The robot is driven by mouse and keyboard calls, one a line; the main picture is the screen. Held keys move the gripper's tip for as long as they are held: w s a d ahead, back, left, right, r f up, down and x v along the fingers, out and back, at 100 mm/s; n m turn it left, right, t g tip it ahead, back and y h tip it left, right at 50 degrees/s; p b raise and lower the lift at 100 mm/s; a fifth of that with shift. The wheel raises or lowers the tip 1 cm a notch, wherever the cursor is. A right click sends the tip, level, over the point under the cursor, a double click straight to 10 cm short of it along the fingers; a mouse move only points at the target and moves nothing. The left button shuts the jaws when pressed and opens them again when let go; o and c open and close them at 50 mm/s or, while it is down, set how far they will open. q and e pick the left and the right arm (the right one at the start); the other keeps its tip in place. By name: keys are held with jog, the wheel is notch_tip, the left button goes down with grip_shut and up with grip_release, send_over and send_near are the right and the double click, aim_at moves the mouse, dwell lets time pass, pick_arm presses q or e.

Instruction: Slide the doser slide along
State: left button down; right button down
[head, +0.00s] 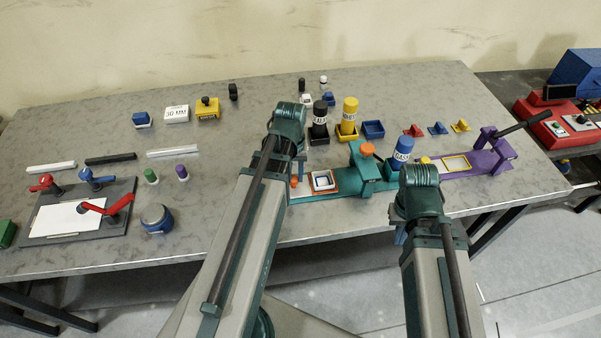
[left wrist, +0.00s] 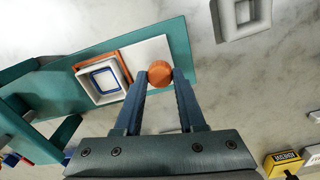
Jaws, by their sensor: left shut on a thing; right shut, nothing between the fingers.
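The doser is a long teal base with a teal upright block (head: 362,168) topped by an orange knob. Left of the block, an orange frame (head: 310,180) surrounds a white square with a blue outline. In the left wrist view this frame (left wrist: 127,66) lies on the teal base (left wrist: 178,40) beside a pale plate (left wrist: 150,50). A round orange knob (left wrist: 159,71) stands at the plate's near edge. My left gripper (left wrist: 160,80) is shut on that knob. In the head view my left arm partly hides this end. My right gripper (head: 399,234) is shut and empty, at the table's front edge.
A grey plate with red and blue levers (head: 73,211) is at left.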

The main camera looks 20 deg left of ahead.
pick_arm(q)
jog(key=shift+s+a, duration=0.1)
jog(key=shift+a, duration=0.05)
jog(key=c, duration=0.9)
grip_release()
jog(key=shift+c, duration=0.2)
jog(key=o, duration=0.4)
jog(key=shift+s+a, duration=0.1)
jog(key=shift+a, duration=0.05)
jog(key=shift+o, duration=0.2)
jog(key=shift+r+p, duration=0.75)
notch_tip(320, 180, up, 12)
jog(key=p, duration=1.2)
jog(key=shift+r, duration=0.2)
